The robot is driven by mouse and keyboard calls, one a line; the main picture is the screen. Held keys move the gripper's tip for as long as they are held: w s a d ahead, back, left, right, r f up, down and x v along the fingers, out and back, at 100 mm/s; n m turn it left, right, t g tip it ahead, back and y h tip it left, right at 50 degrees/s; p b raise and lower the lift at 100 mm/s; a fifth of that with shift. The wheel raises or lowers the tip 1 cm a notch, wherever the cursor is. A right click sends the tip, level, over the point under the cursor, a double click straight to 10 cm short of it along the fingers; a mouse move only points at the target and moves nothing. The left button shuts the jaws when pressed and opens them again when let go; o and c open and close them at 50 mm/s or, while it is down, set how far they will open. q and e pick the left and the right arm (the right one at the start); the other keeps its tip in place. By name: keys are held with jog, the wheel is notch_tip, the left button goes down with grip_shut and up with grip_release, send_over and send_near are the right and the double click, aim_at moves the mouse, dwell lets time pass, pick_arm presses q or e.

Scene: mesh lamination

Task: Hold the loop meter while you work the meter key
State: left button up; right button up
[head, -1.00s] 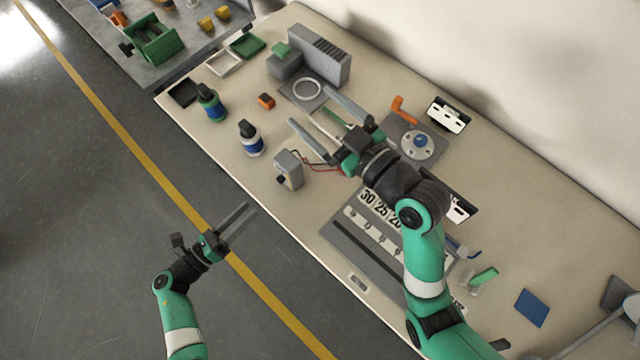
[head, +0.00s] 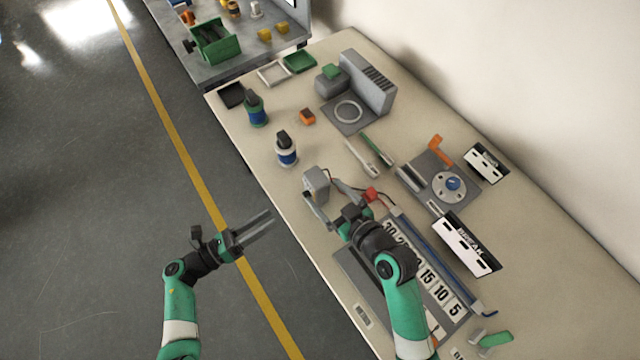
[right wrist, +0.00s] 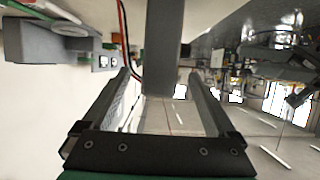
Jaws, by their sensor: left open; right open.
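The loop meter looks to be the small upright grey box (head: 316,180) with red and black leads, near the table's front edge. My right gripper (head: 321,190) is open, its two fingers reaching toward the box. In the right wrist view the grey box (right wrist: 166,45) stands between the fingertips of the open right gripper (right wrist: 160,78), with gaps visible beside it. A black knob on the box, perhaps the meter key, cannot be made out now. My left gripper (head: 270,217) is open and empty over the floor, left of the table edge.
A blue-labelled bottle (head: 287,150) and a green bottle (head: 256,108) stand left of the box near the edge. A numbered board (head: 430,285) lies under my right arm. A round-dial fixture (head: 450,187) stands behind.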

aim_at(306, 195)
jog(key=x, duration=0.5)
jog(key=shift+w+a+f, duration=0.1)
jog(key=shift+w+a, duration=0.05)
grip_shut()
dwell(1.1)
pick_arm(q)
grip_shut()
dwell(1.6)
